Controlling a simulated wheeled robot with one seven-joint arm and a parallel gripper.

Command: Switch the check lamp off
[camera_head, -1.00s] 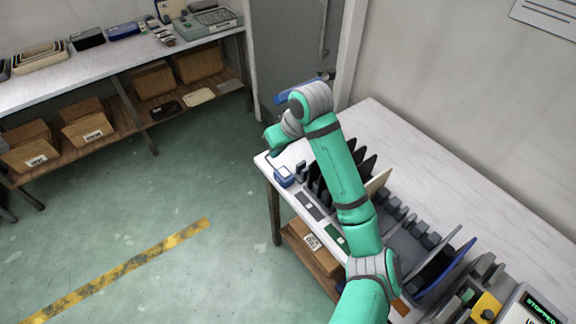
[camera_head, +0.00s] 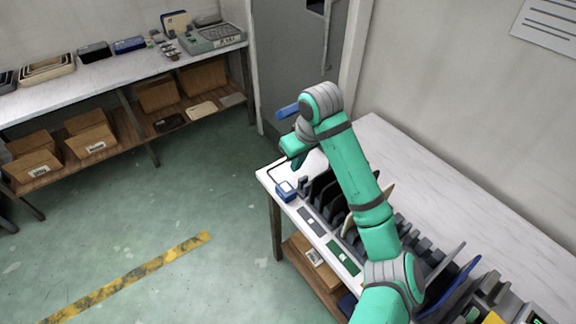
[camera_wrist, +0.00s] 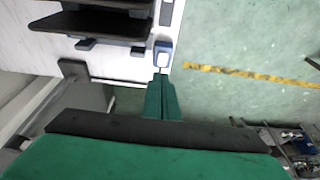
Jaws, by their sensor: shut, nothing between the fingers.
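A small blue box with a pale top (camera_head: 286,190), which looks like the check lamp's switch or housing, sits at the near left corner of the white bench. It also shows in the wrist view (camera_wrist: 162,56). I cannot tell whether a lamp is lit. My gripper (camera_head: 298,163) is above the bench corner, just behind and above the box. In the wrist view my gripper (camera_wrist: 161,77) is shut and empty.
Dark upright panels (camera_head: 327,192) stand in a rack right of the box. Grey and green strips (camera_head: 343,257) lie along the bench's front edge. A back bench (camera_head: 90,80) carries trays and boxes. Open floor (camera_head: 170,200) lies to the left.

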